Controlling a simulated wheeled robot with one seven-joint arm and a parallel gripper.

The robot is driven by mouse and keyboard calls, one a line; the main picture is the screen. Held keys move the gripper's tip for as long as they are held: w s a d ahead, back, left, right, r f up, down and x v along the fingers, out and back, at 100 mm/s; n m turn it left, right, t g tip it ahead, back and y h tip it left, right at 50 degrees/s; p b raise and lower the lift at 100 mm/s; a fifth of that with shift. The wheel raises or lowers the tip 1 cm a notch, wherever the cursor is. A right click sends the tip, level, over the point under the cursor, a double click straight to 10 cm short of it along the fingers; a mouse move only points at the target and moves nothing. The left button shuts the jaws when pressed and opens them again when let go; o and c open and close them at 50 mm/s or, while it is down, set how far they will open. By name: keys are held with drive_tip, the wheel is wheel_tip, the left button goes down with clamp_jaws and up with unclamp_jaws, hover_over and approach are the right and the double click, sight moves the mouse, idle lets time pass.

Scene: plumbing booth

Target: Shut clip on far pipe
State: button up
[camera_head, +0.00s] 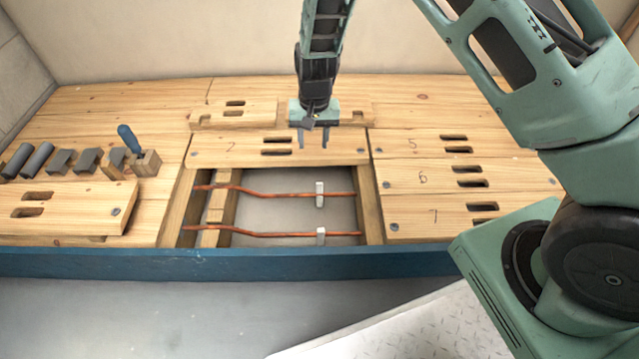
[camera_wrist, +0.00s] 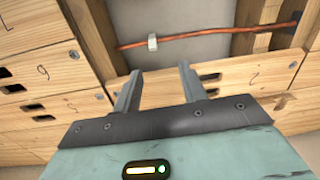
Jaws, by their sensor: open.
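The far copper pipe (camera_head: 275,194) runs across the floor opening, with a bend near its left end. A small pale clip (camera_head: 319,193) sits on it right of the middle; I cannot tell whether its top is open or shut. In the wrist view the same pipe (camera_wrist: 208,38) and clip (camera_wrist: 152,42) appear beyond my fingertips. My gripper (camera_head: 313,142) points down over the board behind the opening, apart from the clip and on its far side. Its two fingers (camera_wrist: 157,82) are spread, with nothing between them.
A near copper pipe (camera_head: 270,235) with another pale clip (camera_head: 320,236) lies parallel, closer to the blue edge (camera_head: 300,264). Wooden joists (camera_head: 370,205) flank the opening. Slotted boards (camera_head: 430,178) lie right. A blue-handled tool (camera_head: 130,140) and several dark pieces (camera_head: 38,160) stand left.

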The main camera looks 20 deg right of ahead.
sight(320, 184)
drive_tip(key=shift+m+h, duration=0.3)
drive_tip(key=f+b, duration=0.3)
drive_tip(key=f, duration=0.4)
drive_tip(key=w+d+f+b, duration=0.1)
drive_tip(key=f+b, duration=0.1)
drive_tip(key=f, duration=0.5)
drive_tip(key=w+d+f+b, duration=0.1)
drive_tip(key=f+b, duration=0.2)
drive_tip(key=f, duration=0.4)
drive_tip(key=shift+d+b, duration=0.15)
drive_tip(key=shift+b, duration=0.2)
drive_tip(key=shift+r, duration=0.1)
clamp_jaws()
